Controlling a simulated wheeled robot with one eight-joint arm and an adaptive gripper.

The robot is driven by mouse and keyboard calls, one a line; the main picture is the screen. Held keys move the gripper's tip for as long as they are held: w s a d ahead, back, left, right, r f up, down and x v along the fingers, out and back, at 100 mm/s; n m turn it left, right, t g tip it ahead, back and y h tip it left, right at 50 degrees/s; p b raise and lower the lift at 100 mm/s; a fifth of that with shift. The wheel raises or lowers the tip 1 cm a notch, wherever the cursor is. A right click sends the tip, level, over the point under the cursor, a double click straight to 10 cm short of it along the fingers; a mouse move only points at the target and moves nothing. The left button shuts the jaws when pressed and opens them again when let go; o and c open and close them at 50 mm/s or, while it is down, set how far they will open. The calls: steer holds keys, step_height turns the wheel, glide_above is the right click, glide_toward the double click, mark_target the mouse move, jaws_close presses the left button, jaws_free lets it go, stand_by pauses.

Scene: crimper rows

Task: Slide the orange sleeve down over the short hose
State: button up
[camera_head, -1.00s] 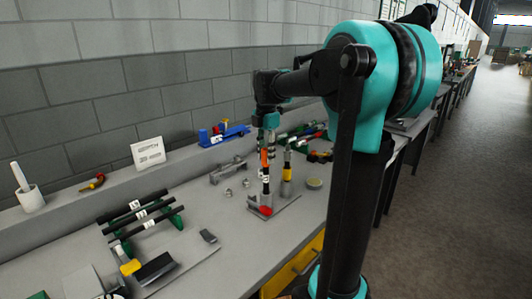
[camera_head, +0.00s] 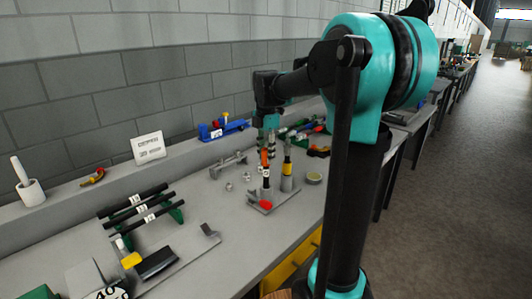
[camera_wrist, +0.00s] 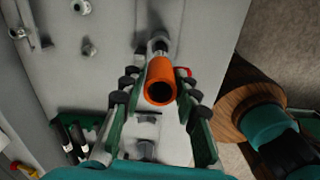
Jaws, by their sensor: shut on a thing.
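The orange sleeve (camera_head: 264,158) is upright between the fingers of my gripper (camera_head: 268,140). In the wrist view its open, dark end faces the camera, and the fingers of my gripper (camera_wrist: 157,92) are shut on the orange sleeve (camera_wrist: 161,68) from both sides. The short hose (camera_head: 266,183), black with a white label, stands upright on a grey stand (camera_head: 285,203) directly below the sleeve. I cannot tell how far the sleeve sits over the hose. A red piece (camera_head: 265,204) lies at the stand's front.
A second upright hose with a yellow band (camera_head: 287,167) stands close on the right. A round dish (camera_head: 314,177) is beyond it. Small metal fittings (camera_head: 230,187) lie left of the stand. A rack of black hoses (camera_head: 150,215) is farther left.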

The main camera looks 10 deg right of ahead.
mark_target(266, 175)
steer(key=shift+f, duration=4.55)
steer(key=o, duration=1)
steer(key=shift+r, duration=0.1)
step_height(266, 175, up, 12)
steer(key=shift+f, duration=0.1)
